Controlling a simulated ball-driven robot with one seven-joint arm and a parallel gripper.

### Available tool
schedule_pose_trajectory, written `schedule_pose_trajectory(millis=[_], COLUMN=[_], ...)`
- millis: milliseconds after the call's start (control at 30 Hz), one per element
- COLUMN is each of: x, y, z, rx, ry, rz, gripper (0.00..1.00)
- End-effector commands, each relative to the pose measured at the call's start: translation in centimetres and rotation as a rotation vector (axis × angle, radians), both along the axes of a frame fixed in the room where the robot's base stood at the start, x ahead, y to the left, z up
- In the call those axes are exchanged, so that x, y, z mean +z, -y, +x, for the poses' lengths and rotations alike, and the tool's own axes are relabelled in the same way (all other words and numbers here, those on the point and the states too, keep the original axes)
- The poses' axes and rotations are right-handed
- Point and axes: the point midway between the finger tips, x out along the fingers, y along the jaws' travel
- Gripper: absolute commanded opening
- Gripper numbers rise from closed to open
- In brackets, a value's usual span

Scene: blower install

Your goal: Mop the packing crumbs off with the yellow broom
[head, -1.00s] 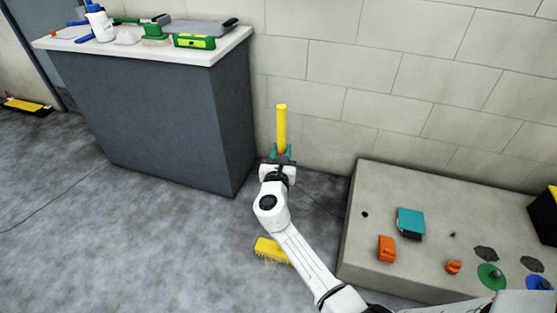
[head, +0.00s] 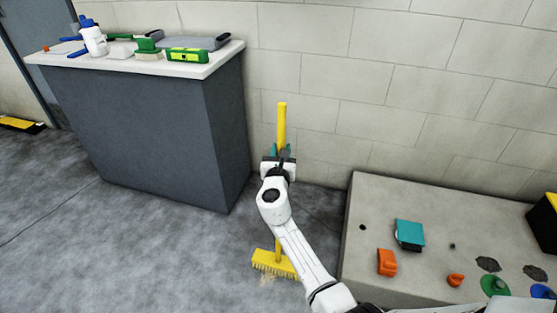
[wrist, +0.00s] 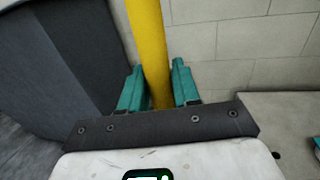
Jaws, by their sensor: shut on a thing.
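The yellow broom (head: 281,120) stands nearly upright, its handle rising above my gripper (head: 281,153). My gripper is shut on the handle; in the wrist view, the teal fingers (wrist: 160,90) sit on both sides of the yellow handle (wrist: 149,45). The broom head (head: 274,263) is down at the floor, bristles toward the viewer, partly hidden by my arm.
A concrete plinth (head: 370,215) stands right, holding a teal block (head: 410,234) and orange pieces. A block wall is behind. The floor left of the broom is open.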

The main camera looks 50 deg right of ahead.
Motion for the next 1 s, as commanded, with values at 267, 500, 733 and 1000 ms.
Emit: schedule_pose_trajectory(millis=[267, 500, 733, 1000], x=[-0.2, -0.2, -0.3, -0.1], y=[1.7, 1.7, 3.2, 5.8], z=[0.4, 0.4, 0.9, 1.9], rx=[-0.003, -0.003, -0.005, -0.005], ry=[-0.004, -0.005, -0.004, -0.004], rz=[0.000, -0.001, -0.001, -0.003], gripper=[0.00, 0.00, 0.00, 0.00])
